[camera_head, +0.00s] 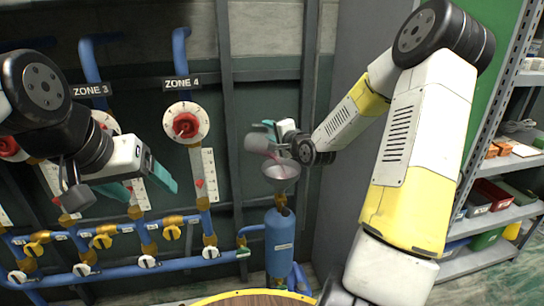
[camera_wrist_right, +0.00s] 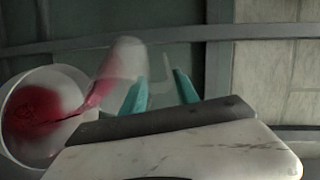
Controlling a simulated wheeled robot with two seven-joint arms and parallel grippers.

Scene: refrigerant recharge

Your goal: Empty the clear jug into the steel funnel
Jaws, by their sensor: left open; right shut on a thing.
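The clear jug (camera_head: 256,143) is tipped over the steel funnel (camera_head: 282,172), its mouth low and to the right. Pinkish-red liquid shows in it, and a thin stream falls toward the funnel. My right gripper (camera_head: 272,128) is shut on the jug. In the right wrist view the teal fingers (camera_wrist_right: 160,92) are at the see-through jug (camera_wrist_right: 122,62); red liquid shows in the jug and inside the funnel (camera_wrist_right: 20,88). The funnel sits on top of a blue cylinder (camera_head: 279,245). My left gripper (camera_head: 146,184) is open and empty at the left, in front of the pipes.
Blue pipes (camera_head: 130,262) with brass valves and gauges run along the wall at left. A red-knobbed dial (camera_head: 186,123) is under the ZONE 4 sign (camera_head: 182,83). A shelf (camera_head: 497,217) with bins stands at right. A round yellow-rimmed table edge (camera_head: 255,294) shows at the bottom.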

